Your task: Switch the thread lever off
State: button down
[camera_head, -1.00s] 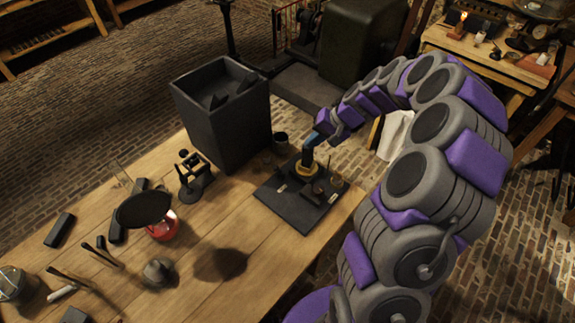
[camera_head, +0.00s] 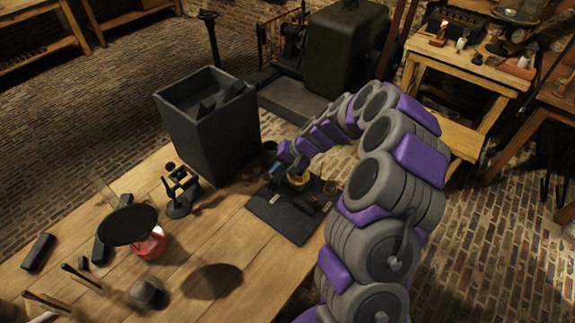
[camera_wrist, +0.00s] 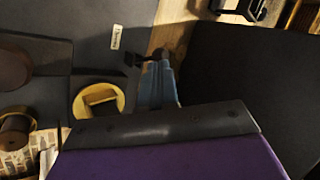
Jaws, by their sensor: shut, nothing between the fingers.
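A dark board (camera_head: 276,213) lies on the wooden table, with small fittings and pale labels on it. A yellow ring (camera_head: 298,181) sits near its far edge; it also shows in the wrist view (camera_wrist: 98,100). My gripper (camera_head: 276,173) is low over the board's far left part, beside the ring. In the wrist view its blue fingers (camera_wrist: 157,85) are together and empty. A small dark lever-like piece (camera_wrist: 139,60) is by the fingertips, near a pale label (camera_wrist: 116,38) whose text I cannot read. I cannot tell whether the fingers touch it, or its setting.
A tall dark open bin (camera_head: 212,125) stands close to the left of the board. A black stand (camera_head: 180,190) and a red lamp-like object with a dark disc (camera_head: 128,225) are further left. The table's right edge is near the board.

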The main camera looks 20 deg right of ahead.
jog(key=shift+w+a+f, duration=0.15)
jog(key=shift+a+f, duration=0.2)
jog(key=shift+a, duration=0.15)
jog(key=shift+d, duration=0.1)
jog(key=shift+d, duration=0.15)
jog(key=shift+s+a+f+n+t+h, duration=0.2)
jog(key=shift+a+h, duration=0.1)
jog(key=shift+a, duration=0.2)
jog(key=shift+s+a+f+n+t+h, duration=0.1)
jog(key=shift+s+a+f+t+h, duration=0.15)
jog(key=shift+a, duration=0.2)
jog(key=shift+w, duration=0.1)
jog(key=shift+d, duration=0.15)
